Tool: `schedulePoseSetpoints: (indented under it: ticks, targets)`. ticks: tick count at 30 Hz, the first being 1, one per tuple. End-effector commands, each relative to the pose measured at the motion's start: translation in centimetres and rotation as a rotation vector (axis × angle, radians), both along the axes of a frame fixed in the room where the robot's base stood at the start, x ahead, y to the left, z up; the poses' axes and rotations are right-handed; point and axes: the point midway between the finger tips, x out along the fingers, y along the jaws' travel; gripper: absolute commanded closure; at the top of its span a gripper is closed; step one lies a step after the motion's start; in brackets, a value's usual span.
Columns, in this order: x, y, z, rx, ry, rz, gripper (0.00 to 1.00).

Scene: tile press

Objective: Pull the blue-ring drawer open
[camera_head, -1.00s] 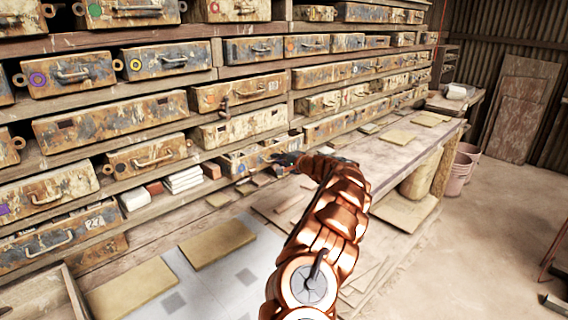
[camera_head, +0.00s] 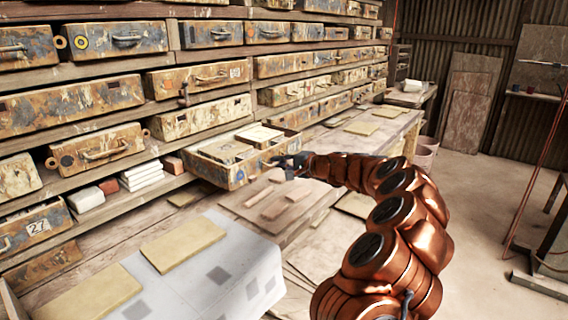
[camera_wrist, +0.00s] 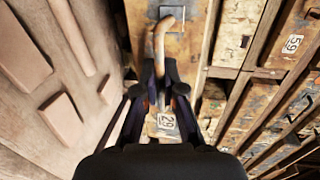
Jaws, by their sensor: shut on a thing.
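One drawer (camera_head: 226,178) in the lower row stands pulled out from the rack, with pale flat pieces lying inside. No blue ring can be made out on it. My gripper (camera_head: 291,166) is at the right part of this drawer's front. In the wrist view my gripper (camera_wrist: 160,84) is shut on the curved metal handle (camera_wrist: 160,40) of a worn wooden drawer front, with a label reading 29 below. The fingers cover part of the handle.
Closed, rusty drawers fill the rack around it, such as a long one (camera_head: 72,106). Yellowish tiles (camera_head: 184,242) and a white sheet with grey squares (camera_head: 240,255) lie on the bench below. White blocks (camera_head: 142,177) sit left of the drawer. Open floor (camera_head: 470,215) is at right.

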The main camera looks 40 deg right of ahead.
Motion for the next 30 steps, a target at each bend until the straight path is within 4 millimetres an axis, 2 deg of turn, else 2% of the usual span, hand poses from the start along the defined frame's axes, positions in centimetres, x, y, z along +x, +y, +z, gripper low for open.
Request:
schedulePoseSetpoints:
  ticks: [17, 18, 21, 30]
  targets:
    - [-0.57, 0.34, -0.26, -0.003, 0.003, 0.008, 1.0]
    - [-0.57, 0.35, -0.26, -0.003, 0.003, 0.008, 0.9]
    - [-0.53, 0.42, -0.24, -0.002, 0.003, 0.009, 0.81]
    - [-0.54, 0.66, -0.04, -0.001, 0.001, 0.015, 0.81]
